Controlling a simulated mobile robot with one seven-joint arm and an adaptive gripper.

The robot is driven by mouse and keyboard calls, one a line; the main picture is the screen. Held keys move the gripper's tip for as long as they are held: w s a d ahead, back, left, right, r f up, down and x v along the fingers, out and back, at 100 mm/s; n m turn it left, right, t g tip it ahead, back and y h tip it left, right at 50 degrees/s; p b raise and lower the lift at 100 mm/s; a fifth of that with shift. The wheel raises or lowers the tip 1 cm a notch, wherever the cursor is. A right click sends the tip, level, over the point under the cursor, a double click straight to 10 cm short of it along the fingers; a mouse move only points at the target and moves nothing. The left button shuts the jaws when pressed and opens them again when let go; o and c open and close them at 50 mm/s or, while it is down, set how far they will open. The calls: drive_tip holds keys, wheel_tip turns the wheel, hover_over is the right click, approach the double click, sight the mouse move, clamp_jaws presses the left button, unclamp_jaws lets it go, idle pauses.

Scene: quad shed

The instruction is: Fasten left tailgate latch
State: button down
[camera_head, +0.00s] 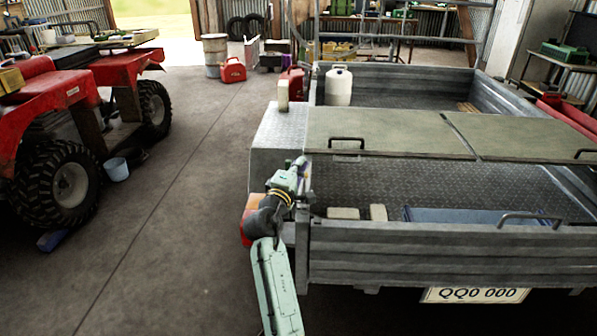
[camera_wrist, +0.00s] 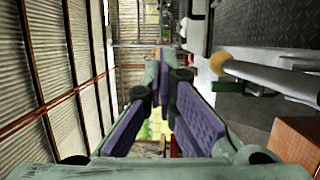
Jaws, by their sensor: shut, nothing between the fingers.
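The grey trailer's tailgate (camera_head: 420,250) stands upright across the near end, with a number plate below it. My gripper (camera_head: 299,168) is at the trailer's left rear corner, beside the end of the green lid. In the wrist view my gripper (camera_wrist: 164,78) has purple finger pads, is shut and holds nothing. A pale rod with a yellow ball end (camera_wrist: 220,63), possibly the left latch's lever, lies right of the fingers and apart from them. In the head view my arm covers much of the left corner, so the latch's state cannot be told.
An orange tail light (camera_head: 247,220) sits close beside my arm; an orange block (camera_wrist: 298,146) shows lower right in the wrist view. Green lids (camera_head: 390,133) cover part of the trailer bed.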

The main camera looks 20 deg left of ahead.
drive_tip(key=shift+w+a+f, duration=0.2)
drive_tip(key=shift+w+f, duration=0.3)
drive_tip(key=shift+w, duration=0.15)
drive_tip(key=shift+w+a+f+p, duration=0.15)
drive_tip(key=shift+w+f+p, duration=0.3)
drive_tip(key=shift+p, duration=0.35)
drive_tip(key=shift+w+a+f+g+p, duration=0.1)
drive_tip(key=shift+w+f+g+p, duration=0.3)
drive_tip(key=shift+f+g+p, duration=0.3)
drive_tip(key=shift+r, duration=0.1)
drive_tip(key=shift+r, duration=0.1)
drive_tip(key=shift+r, duration=0.3)
drive_tip(key=s+a+r, duration=0.1)
drive_tip(key=s+r, duration=0.1)
drive_tip(key=r, duration=0.4)
drive_tip(key=s+a+r, duration=0.1)
drive_tip(key=s+r, duration=0.1)
drive_tip(key=r, duration=0.4)
drive_tip(key=shift+s+a+p, duration=0.35)
drive_tip(key=shift+s, duration=0.05)
